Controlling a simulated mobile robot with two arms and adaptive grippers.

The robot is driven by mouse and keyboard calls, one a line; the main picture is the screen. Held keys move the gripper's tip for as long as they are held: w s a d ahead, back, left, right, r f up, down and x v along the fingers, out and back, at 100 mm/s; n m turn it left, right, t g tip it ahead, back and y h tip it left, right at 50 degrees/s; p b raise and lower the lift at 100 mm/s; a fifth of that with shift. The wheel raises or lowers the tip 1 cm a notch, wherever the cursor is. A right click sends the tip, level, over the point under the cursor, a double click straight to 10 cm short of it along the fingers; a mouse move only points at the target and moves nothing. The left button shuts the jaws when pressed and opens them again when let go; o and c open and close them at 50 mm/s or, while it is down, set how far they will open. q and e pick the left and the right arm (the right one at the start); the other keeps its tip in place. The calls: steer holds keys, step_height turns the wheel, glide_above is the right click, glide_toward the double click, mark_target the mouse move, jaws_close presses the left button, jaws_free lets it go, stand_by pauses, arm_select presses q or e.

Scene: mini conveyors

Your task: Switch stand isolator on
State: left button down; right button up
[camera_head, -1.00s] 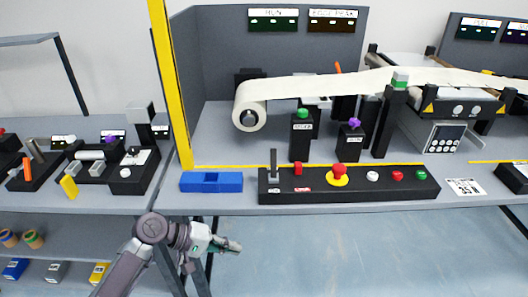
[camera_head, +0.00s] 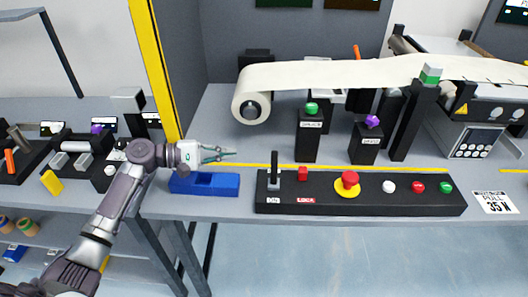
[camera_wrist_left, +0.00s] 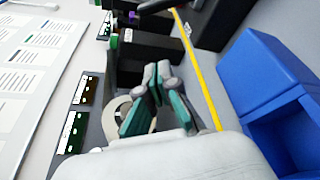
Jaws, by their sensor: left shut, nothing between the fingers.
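A black control box (camera_head: 325,205) lies along the front of the bench. At its left end stands a dark upright lever (camera_head: 275,168) on a grey base, with a small label (camera_head: 273,200) below it; I cannot read the label surely. My left gripper (camera_head: 234,154) is shut and empty. In the head view it appears above the blue block and left of the lever, apart from it. Its closed fingertips show in the left wrist view (camera_wrist_left: 158,72). My right gripper is not in view.
A blue block (camera_head: 204,184) lies left of the control box; it looms at right in the wrist view (camera_wrist_left: 262,75). A yellow post (camera_head: 153,70) rises at left. The box bears a red mushroom button (camera_head: 350,179) and other buttons. A paper roll (camera_head: 251,107) hangs behind.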

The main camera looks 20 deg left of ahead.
mark_target(274, 169)
arm_select(q)
steer(key=p+x, duration=0.1)
steer(key=x, duration=0.9)
steer(key=shift+w+d+p, duration=0.15)
steer(key=shift+d+p, duration=0.05)
steer(key=shift+p, duration=0.15)
steer(key=s, duration=0.1)
steer(key=s+r+p, duration=0.1)
steer(key=s, duration=0.1)
steer(key=shift+s+d+r+p, duration=0.1)
steer(key=shift+d+r+p, duration=0.1)
steer(key=shift+r+p, duration=0.15)
steer(key=shift+s+r, duration=0.1)
steer(key=shift+s, duration=0.15)
steer(key=shift+w+d, duration=0.1)
arm_select(e)
steer(key=r, duration=0.3)
steer(key=shift+w+r, duration=0.25)
steer(key=shift+w, duration=0.1)
